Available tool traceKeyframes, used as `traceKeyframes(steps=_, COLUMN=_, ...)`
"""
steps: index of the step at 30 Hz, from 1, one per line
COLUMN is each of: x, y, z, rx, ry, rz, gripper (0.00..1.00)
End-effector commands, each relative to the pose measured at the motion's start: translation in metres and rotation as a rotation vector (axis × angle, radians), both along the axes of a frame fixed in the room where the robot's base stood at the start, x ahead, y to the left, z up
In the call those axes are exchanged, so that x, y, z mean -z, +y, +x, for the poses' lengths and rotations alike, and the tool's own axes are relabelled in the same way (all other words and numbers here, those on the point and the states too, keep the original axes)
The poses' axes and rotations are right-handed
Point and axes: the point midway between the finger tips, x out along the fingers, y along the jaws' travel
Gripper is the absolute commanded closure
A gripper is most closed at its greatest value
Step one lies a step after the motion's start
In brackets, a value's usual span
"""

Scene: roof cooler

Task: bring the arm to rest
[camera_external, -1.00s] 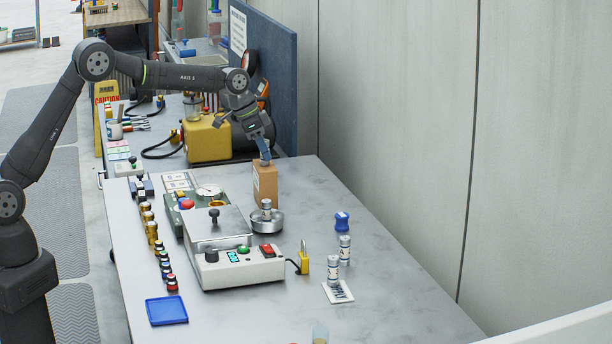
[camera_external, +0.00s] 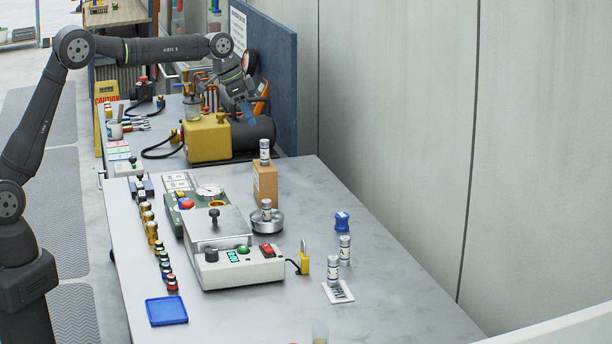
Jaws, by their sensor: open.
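My gripper (camera_external: 250,112) hangs over the back of the table, in front of the black tank of the yellow compressor (camera_external: 208,139). It is open and I see nothing between its fingers. A small silver cylinder (camera_external: 264,152) stands upright on top of a brown cardboard box (camera_external: 265,182), below and to the right of my gripper and apart from it.
A blue upright panel (camera_external: 278,90) stands close on the right of my gripper. A scale-like device (camera_external: 240,262), a round metal base with a cylinder (camera_external: 266,218), a padlock (camera_external: 304,262) and a blue tray (camera_external: 167,310) are on the table (camera_external: 400,300). Its right front is clear.

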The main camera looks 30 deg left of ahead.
Motion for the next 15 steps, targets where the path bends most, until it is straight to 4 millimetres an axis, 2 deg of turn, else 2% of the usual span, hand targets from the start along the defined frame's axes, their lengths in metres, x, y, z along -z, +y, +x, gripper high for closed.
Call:
traceKeyframes(steps=6, x=-0.0145, y=0.0052, z=-0.0035, rx=0.0, ry=0.001, rz=0.001, gripper=0.55)
traceKeyframes(steps=15, x=-0.0151, y=0.0053, z=-0.0038, rx=0.0, ry=0.001, rz=0.001, gripper=0.55)
